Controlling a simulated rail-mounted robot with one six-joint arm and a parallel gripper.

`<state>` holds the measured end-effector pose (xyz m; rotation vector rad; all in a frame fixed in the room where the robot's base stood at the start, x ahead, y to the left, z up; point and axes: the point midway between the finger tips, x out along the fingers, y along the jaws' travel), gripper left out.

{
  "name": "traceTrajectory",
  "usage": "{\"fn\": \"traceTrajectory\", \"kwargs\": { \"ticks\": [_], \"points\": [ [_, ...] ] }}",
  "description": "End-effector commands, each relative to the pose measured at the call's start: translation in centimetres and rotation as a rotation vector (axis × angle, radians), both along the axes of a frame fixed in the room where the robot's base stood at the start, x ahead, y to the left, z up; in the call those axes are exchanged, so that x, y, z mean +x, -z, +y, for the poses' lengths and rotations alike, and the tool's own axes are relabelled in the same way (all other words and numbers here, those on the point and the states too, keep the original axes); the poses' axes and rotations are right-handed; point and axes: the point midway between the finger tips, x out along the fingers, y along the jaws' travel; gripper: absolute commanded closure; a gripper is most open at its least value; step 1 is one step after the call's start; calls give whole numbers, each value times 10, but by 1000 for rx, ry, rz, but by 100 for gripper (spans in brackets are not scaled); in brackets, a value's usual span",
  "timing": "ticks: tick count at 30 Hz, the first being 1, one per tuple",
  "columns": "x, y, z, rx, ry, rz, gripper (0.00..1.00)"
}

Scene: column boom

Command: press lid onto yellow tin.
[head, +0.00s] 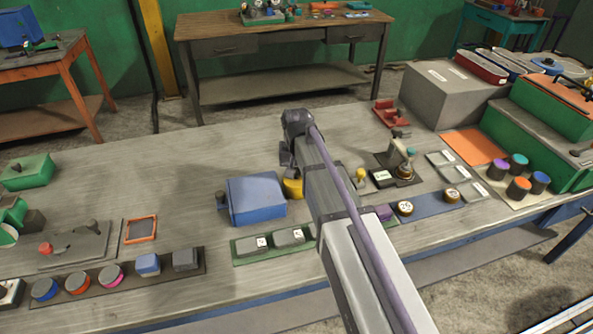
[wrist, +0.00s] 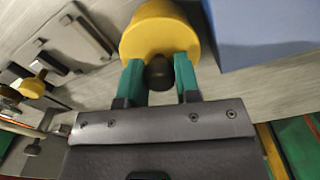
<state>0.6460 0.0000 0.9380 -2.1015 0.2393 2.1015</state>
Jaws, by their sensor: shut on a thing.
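In the wrist view my gripper (wrist: 158,70) has its two teal fingers on either side of a dark round knob (wrist: 159,76). The knob stands on a yellow round body (wrist: 158,32), which looks like the yellow tin with its lid. I cannot make out a seam between lid and tin, so I cannot tell how the lid sits. In the head view the yellow tin (head: 293,188) shows partly beside my arm, on the workbench. My fingers are hidden there behind my own arm.
A blue box (head: 256,199) stands close beside the tin, and also fills the upper right of the wrist view (wrist: 265,35). A small yellow-knobbed piece (head: 361,174) stands right of my arm. The workbench (head: 200,160) is bare at the back left.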

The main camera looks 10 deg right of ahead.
Motion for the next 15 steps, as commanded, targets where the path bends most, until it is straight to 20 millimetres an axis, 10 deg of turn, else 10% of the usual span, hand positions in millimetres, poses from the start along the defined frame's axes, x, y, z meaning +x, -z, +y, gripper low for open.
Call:
{"fn": "traceTrajectory", "kwargs": {
  "ticks": [2,3,15],
  "points": [
    [0,0,0,0,0,0,93],
    [0,0,0,0,0,0,68],
    [0,0,0,0,0,0,40]
  ]
}}
